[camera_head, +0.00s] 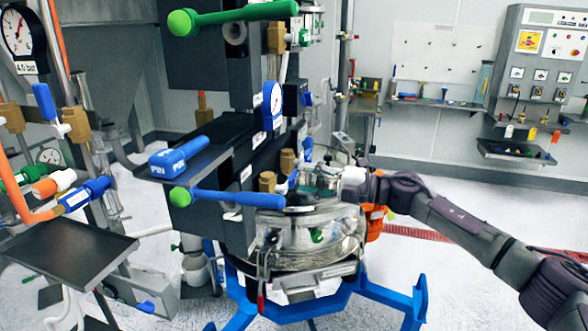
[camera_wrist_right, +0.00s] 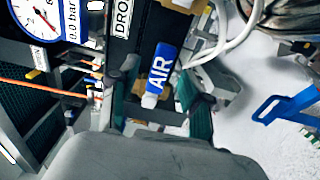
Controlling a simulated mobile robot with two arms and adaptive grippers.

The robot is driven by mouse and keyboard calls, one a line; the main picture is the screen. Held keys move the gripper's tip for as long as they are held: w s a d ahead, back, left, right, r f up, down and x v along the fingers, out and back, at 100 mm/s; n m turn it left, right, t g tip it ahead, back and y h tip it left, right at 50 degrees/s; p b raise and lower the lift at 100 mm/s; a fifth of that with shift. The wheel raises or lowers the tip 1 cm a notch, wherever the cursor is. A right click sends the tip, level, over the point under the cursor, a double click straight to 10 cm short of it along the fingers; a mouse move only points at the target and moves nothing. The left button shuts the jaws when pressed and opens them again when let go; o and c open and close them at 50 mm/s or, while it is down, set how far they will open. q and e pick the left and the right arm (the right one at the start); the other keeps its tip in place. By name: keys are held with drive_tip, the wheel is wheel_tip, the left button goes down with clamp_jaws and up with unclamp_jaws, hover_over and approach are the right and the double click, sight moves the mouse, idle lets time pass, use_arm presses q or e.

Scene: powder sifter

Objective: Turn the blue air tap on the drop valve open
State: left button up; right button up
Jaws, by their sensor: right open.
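The blue air tap (camera_wrist_right: 160,72), with AIR in white letters on its handle, shows in the right wrist view beside brass fittings (camera_wrist_right: 200,88). A DROP label (camera_wrist_right: 122,18) is on the dark panel above it. My right gripper (camera_wrist_right: 160,92) is open, with one finger on each side of the tap's handle. I cannot tell whether either finger touches it. In the head view my right gripper (camera_head: 316,182) is at the valve column above the steel sifter vessel (camera_head: 315,235). The tap is hard to make out there. My left gripper is not in view.
A long blue handle (camera_head: 238,198) and a blue PIN piece (camera_head: 180,157) on a dark shelf are left of my right gripper. A green-knobbed lever (camera_head: 235,15) is above. A gauge (camera_wrist_right: 35,18) is near the tap.

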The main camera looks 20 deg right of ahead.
sight(297, 178)
drive_tip(key=shift+p+x, duration=0.4)
drive_tip(key=shift+x, duration=1.4)
drive_tip(key=shift+d, duration=0.1)
drive_tip(key=shift+f, duration=0.1)
clamp_jaws()
